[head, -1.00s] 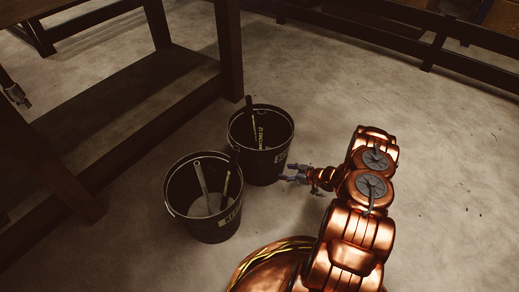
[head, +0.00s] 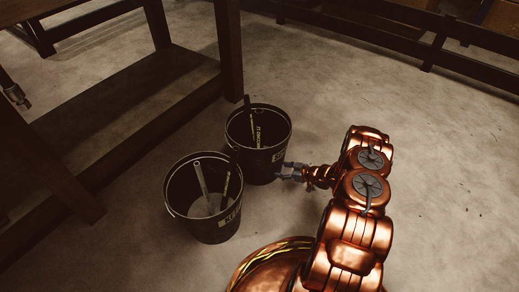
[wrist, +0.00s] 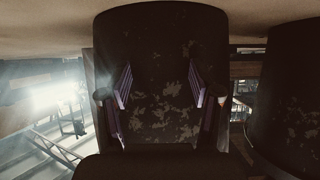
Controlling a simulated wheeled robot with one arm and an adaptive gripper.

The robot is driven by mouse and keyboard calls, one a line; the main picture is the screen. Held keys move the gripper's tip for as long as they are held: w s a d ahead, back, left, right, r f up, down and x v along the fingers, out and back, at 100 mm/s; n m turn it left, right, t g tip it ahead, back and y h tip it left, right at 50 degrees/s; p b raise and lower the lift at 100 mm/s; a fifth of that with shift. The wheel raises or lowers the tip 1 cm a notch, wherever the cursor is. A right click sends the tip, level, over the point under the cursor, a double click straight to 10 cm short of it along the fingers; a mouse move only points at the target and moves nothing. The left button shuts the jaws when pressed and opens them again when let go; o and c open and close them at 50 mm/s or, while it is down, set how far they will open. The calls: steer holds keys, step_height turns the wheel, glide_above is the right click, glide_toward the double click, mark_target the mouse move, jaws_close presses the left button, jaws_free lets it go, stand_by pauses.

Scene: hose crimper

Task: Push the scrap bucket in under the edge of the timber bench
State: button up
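The scrap bucket (head: 252,166) is the dark rear bucket, upright on the floor with sticks inside. A pale label shows on its right side, partly hidden by my gripper. My gripper (head: 282,171) is at its right wall, seemingly touching. In the wrist view my gripper (wrist: 160,87) has its two purple finger pads apart, with the scuffed dark bucket wall (wrist: 160,40) filling the space in front of and between them. The timber bench (head: 130,115) stands to the left, with a low shelf and legs. The bucket is out in front of its edge, apart from it.
A second dark bucket (head: 205,232), labelled "KE…", stands close in front of the scrap bucket, left of my arm, holding rods. Clear floor (head: 440,170) lies on the right. A dark low rail (head: 370,35) runs along the back.

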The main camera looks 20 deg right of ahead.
steer(key=shift+w+a+b, duration=0.25)
steer(key=shift+w+a, duration=0.75)
steer(key=shift+w, duration=0.65)
steer(key=shift+w+a+b, duration=0.2)
steer(key=shift+w+a, duration=0.8)
steer(key=shift+w, duration=0.6)
steer(key=shift+w+a+b, duration=0.25)
steer(key=shift+w+a, duration=0.75)
steer(key=shift+w, duration=0.65)
steer(key=shift+w+a+b, duration=0.65)
steer(key=shift+w+a, duration=0.2)
steer(key=shift+w, duration=0.5)
steer(key=shift+w+a+b, duration=0.7)
steer(key=shift+w+a, duration=0.1)
steer(key=shift+w, duration=0.6)
steer(key=shift+w+a+b, duration=0.65)
steer(key=shift+w+a, duration=0.2)
steer(key=shift+w, duration=0.5)
steer(key=shift+s+d+r+p, duration=0.15)
steer(key=shift+s+d+p, duration=0.35)
steer(key=shift+s, duration=0.3)
steer(key=shift+s+d+p, duration=0.2)
steer(key=shift+s+d, duration=0.35)
steer(key=shift+s, duration=0.35)
steer(key=shift+s+d+p, duration=0.2)
steer(key=shift+s+d, duration=0.35)
steer(key=shift+s, duration=0.3)
